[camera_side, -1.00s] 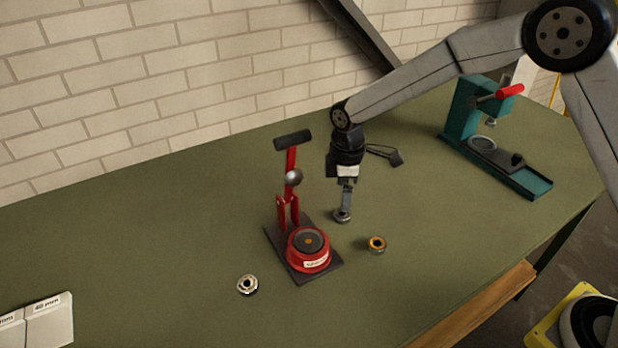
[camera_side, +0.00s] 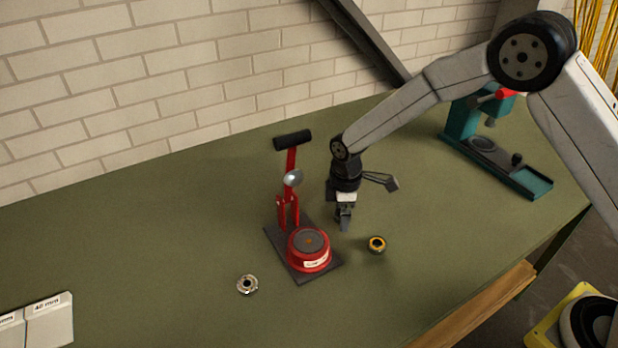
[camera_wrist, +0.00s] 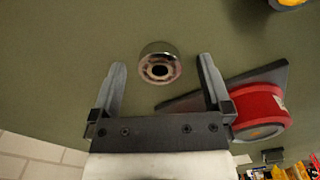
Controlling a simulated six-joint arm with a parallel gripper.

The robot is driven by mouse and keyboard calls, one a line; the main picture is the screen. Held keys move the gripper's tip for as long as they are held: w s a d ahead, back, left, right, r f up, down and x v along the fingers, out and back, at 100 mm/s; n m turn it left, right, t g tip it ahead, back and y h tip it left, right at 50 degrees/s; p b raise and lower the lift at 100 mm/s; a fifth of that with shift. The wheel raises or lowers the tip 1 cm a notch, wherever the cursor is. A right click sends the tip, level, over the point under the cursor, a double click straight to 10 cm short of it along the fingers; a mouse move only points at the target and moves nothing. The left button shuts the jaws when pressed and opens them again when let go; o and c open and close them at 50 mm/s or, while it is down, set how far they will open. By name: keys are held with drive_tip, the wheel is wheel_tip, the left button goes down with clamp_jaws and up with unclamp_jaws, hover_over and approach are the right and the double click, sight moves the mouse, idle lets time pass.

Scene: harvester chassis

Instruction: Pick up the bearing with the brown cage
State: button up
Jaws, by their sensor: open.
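A small steel bearing (camera_wrist: 160,64) with a dull reddish-brown ring inside lies on the green bench in the wrist view. It shows between the two fingertips, apart from both. My gripper (camera_wrist: 161,66) is open and empty around that line of sight. A bearing with an orange-yellow ring (camera_side: 377,244) lies to the right of the gripper. A silver bearing (camera_side: 247,285) lies left of the press.
The red press (camera_side: 308,250), with an upright lever, stands close beside my gripper on a dark plate. It also shows at right in the wrist view (camera_wrist: 262,108). A teal press (camera_side: 500,155) stands at the back right. White boxes (camera_side: 45,322) sit at front left.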

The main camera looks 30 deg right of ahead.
idle(0.4)
clamp_jaws()
drive_tip(key=shift+r, duration=0.1)
drive_tip(key=shift+r, duration=0.85)
drive_tip(key=s+d+r, duration=0.2)
drive_tip(key=s+r, duration=0.9)
drive_tip(key=s, duration=0.2)
drive_tip(key=shift+s+d, duration=0.4)
